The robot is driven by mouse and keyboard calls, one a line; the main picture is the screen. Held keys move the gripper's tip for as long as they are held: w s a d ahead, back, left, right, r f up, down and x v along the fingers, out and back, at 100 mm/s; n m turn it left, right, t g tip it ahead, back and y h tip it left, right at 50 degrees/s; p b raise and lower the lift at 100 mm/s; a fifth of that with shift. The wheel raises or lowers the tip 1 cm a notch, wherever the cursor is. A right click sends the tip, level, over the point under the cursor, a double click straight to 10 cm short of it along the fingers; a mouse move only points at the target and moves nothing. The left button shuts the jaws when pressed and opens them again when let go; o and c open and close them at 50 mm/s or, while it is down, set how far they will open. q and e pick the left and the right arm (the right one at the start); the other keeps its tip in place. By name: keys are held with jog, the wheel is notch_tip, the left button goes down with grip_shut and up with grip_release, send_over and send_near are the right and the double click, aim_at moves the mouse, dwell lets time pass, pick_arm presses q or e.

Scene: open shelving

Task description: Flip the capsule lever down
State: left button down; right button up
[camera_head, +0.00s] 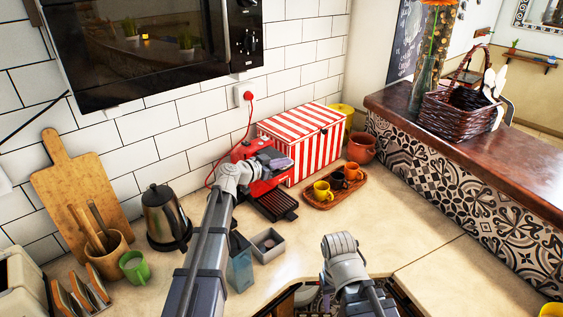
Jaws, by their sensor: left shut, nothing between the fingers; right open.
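The red capsule coffee machine (243,152) stands on the counter against the tiled wall, partly hidden by my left arm. My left gripper (277,163) is shut and empty at the top front of the machine. The capsule lever is hard to make out there, because the gripper overlaps the machine's top. I cannot tell whether they touch. A black drip tray (273,205) sticks out at the machine's front. My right arm reaches up from the bottom edge over the front of the counter; its fingers do not show.
A red-striped box (305,143) stands right behind the machine. A wooden tray (325,202) with small cups, including a yellow one (322,191), lies to its right. A grey square container (267,246) sits in front. A kettle (166,218) stands left. The right counter is clear.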

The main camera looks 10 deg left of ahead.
pick_arm(q)
jog(key=shift+d+f+b, duration=0.1)
jog(key=shift+f+b, duration=0.2)
jog(key=shift+f, duration=0.2)
jog(key=shift+s, duration=0.1)
jog(key=s+a+r+p, duration=0.5)
jog(key=s+r+p, duration=0.1)
jog(key=s, duration=0.2)
jog(key=shift+s+r, duration=0.15)
jog(key=shift+s, duration=0.05)
dwell(0.4)
